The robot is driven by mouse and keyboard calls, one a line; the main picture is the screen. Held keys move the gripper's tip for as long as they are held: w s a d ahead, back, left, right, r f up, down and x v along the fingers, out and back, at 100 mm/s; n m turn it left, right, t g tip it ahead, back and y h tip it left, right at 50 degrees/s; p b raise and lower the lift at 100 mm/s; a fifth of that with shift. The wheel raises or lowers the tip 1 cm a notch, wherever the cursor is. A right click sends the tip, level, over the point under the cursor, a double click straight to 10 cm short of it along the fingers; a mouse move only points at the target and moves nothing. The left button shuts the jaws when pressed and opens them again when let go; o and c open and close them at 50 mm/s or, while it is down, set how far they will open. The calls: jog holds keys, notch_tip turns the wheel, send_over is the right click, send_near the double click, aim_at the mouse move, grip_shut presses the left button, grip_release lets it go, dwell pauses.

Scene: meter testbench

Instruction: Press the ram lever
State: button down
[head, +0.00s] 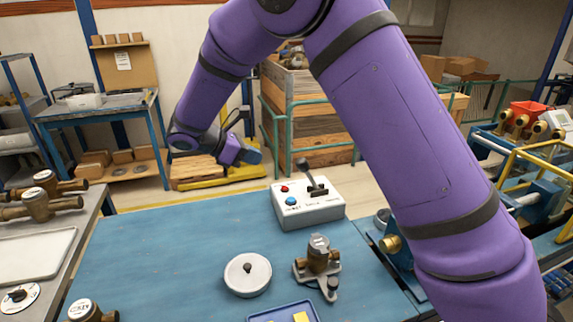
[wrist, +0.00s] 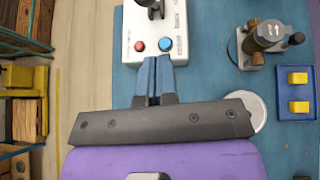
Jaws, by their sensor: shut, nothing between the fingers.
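The ram lever (head: 316,184) is a black stick with a round knob, standing tilted on a white control box (head: 310,214). The box also carries a red button (head: 284,189) and a blue button (head: 291,201). In the wrist view the lever (wrist: 154,8) is cut by the top edge, with the red button (wrist: 139,45) and blue button (wrist: 166,44) below it. My gripper (head: 258,156) is shut and empty, raised to the left of the lever in the head view. In the wrist view its blue fingertips (wrist: 154,60) overlap the box's button end, apart from the lever.
The bench left of the box is clear. Blue clamping equipment (head: 400,262) stands to the right.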

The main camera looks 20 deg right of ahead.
jog(key=shift+w+a+f+n+h, duration=0.25)
jog(key=shift+w+a+f, duration=0.15)
jog(key=shift+a+f, duration=0.2)
jog(key=shift+w+a+f+n+h, duration=0.15)
jog(key=shift+w+a+f+n, duration=0.1)
jog(key=shift+w+a+f, duration=0.25)
jog(key=shift+s+f, duration=0.1)
jog(key=shift+s, duration=0.05)
jog(key=d+r+x, duration=0.1)
jog(key=r+x, duration=0.1)
jog(key=x, duration=1.1)
jog(key=shift+w+r, duration=0.3)
jog(key=shift+w, duration=0.05)
jog(key=shift+d, duration=0.2)
